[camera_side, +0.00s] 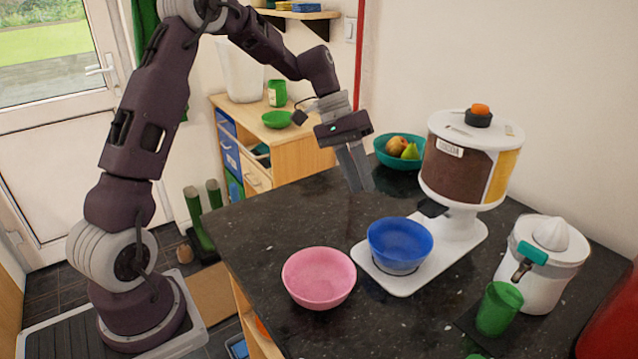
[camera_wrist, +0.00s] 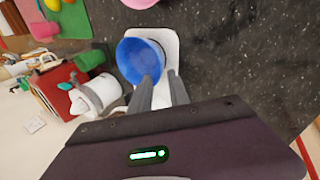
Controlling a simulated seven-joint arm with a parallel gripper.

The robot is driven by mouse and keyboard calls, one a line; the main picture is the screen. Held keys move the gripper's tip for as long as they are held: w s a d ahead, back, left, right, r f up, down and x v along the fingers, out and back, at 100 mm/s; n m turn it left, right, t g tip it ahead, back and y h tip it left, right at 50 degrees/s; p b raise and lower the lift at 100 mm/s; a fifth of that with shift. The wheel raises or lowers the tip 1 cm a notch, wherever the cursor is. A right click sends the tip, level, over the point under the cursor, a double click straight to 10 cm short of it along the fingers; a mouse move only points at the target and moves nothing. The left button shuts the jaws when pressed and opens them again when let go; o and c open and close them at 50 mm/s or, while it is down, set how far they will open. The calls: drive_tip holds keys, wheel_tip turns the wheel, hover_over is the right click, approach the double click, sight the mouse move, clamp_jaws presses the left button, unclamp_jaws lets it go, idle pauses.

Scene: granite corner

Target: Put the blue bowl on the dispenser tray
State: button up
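The blue bowl (camera_side: 400,245) stands upright on the white dispenser tray (camera_side: 466,237), toward its front end. In the wrist view the bowl (camera_wrist: 140,60) shows on the white tray (camera_wrist: 171,48), just past my fingers. It looks empty. My gripper (camera_side: 360,182) is above the counter, behind and to the left of the bowl in the side view, and apart from it. In the wrist view its two fingers (camera_wrist: 160,78) are spread with nothing between them. One finger overlaps the bowl's edge in that view.
The dispenser (camera_side: 455,170) rises behind the tray. A pink bowl (camera_side: 319,278) is left of it. A white juicer (camera_side: 540,265) and green cup (camera_side: 499,308) are at the right. A teal fruit bowl (camera_side: 398,152) is at the back. The counter's left part is clear.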

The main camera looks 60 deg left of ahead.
drive_tip(key=s+d+r+m+y, duration=0.1)
drive_tip(key=s+d+r+y, duration=0.1)
drive_tip(key=s+d+r, duration=0.3)
drive_tip(key=s+r+t+y, duration=0.1)
drive_tip(key=s+r+t, duration=0.1)
drive_tip(key=s, duration=1)
drive_tip(key=s+d+r+m+t+y, duration=0.1)
drive_tip(key=s+r+t+y, duration=0.1)
drive_tip(key=s, duration=1)
drive_tip(key=shift+d+r, duration=0.15)
